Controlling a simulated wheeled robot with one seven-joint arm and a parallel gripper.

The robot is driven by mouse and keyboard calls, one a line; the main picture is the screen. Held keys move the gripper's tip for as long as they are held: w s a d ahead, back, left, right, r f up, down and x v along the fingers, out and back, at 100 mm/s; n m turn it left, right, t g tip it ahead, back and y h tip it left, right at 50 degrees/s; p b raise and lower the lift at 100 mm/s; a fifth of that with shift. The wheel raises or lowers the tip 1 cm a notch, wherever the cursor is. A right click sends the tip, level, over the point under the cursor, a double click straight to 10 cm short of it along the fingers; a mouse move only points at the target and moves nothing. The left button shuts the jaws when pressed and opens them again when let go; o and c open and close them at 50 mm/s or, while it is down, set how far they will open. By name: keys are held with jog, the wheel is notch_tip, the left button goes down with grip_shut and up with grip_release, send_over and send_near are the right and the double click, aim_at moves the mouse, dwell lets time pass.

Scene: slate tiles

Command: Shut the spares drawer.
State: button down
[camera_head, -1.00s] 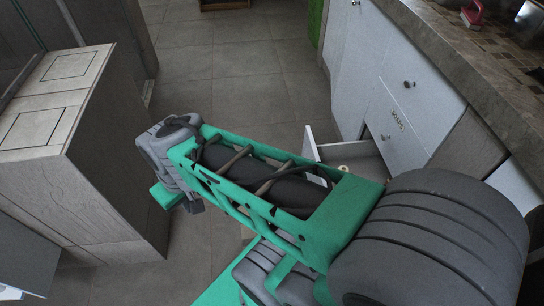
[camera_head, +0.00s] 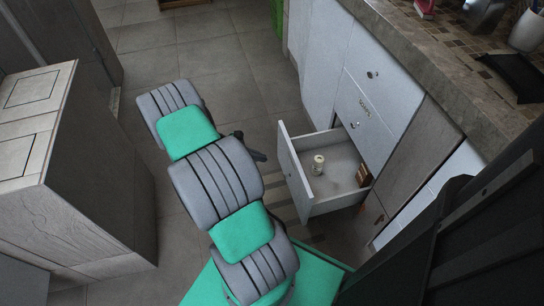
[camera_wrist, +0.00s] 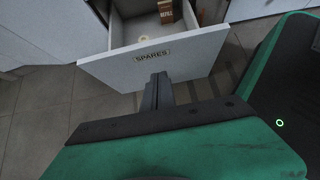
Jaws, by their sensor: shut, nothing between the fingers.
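The spares drawer (camera_head: 293,174) stands pulled out from the white cabinet in the head view. Its front, with a SPARES label, fills the top middle of the wrist view (camera_wrist: 190,56). Inside are a small pale cylindrical item (camera_head: 318,164) and a brown box (camera_head: 363,175). My gripper (camera_wrist: 160,78) is shut and empty, its fingertips in front of the lower part of the drawer front. In the head view, my gripper (camera_head: 258,155) shows only partly behind my arm, just left of the front. I cannot tell whether they touch.
A closed drawer with a label (camera_head: 360,112) is above the open one, under the stone counter (camera_head: 420,50). A grey wooden cabinet (camera_head: 80,210) stands at left. Tiled floor (camera_head: 225,65) lies clear between them.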

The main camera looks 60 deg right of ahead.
aim_at(294, 162)
jog(key=b+x, duration=0.1)
jog(key=x, duration=0.2)
jog(key=r+b+x, duration=0.1)
jog(key=x, duration=0.3)
jog(key=s+b+x, duration=0.1)
jog(key=x, duration=0.3)
jog(key=shift+d+b, duration=0.3)
jog(key=shift+d, duration=0.1)
jog(key=shift+s+d+r, duration=0.2)
jog(key=shift+s+d, duration=0.15)
jog(key=shift+d, duration=0.1)
